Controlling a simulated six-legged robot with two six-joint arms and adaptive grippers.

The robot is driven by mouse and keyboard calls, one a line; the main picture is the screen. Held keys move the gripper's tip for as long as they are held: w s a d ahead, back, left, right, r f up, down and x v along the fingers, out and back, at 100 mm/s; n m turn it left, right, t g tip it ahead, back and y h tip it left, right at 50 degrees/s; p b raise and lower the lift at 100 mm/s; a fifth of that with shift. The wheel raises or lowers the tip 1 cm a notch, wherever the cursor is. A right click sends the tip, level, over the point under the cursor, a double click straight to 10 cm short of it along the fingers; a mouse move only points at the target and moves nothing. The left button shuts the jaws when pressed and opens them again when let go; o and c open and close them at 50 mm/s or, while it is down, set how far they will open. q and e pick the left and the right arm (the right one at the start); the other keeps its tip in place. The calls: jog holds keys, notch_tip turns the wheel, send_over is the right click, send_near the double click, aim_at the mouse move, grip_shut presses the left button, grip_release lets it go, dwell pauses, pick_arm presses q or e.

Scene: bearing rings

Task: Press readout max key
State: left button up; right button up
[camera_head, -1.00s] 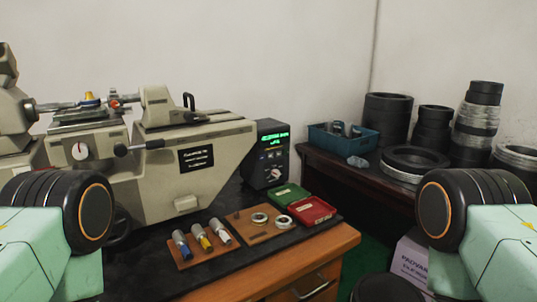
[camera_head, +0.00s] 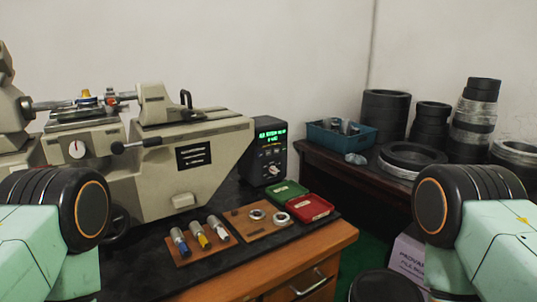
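The readout (camera_head: 268,152) is a dark box with a lit green display (camera_head: 271,134) and a light knob or key area below it (camera_head: 272,169). It stands at the back right of the bench, beside the beige measuring machine (camera_head: 190,150). Its single keys are too small to tell apart, so I cannot pick out the max key. Parts of my two arms show at the lower left and lower right, well apart from the readout. Neither gripper's fingers are in view.
A green tray (camera_head: 288,188) and a red tray (camera_head: 311,208) lie before the readout. Beside them are a board with rings (camera_head: 258,231) and several coloured-band cylinders (camera_head: 202,238). A blue crate (camera_head: 341,139) and stacked black rings (camera_head: 384,118) stand on the right table.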

jog(key=shift+c, duration=0.3)
grip_shut()
dwell(0.4)
dwell(1.1)
pick_arm(q)
jog(key=c, duration=0.4)
jog(key=shift+w+d, duration=0.1)
jog(key=shift+d, duration=0.1)
pick_arm(e)
jog(key=shift+w+d, duration=0.1)
jog(key=shift+d, duration=0.1)
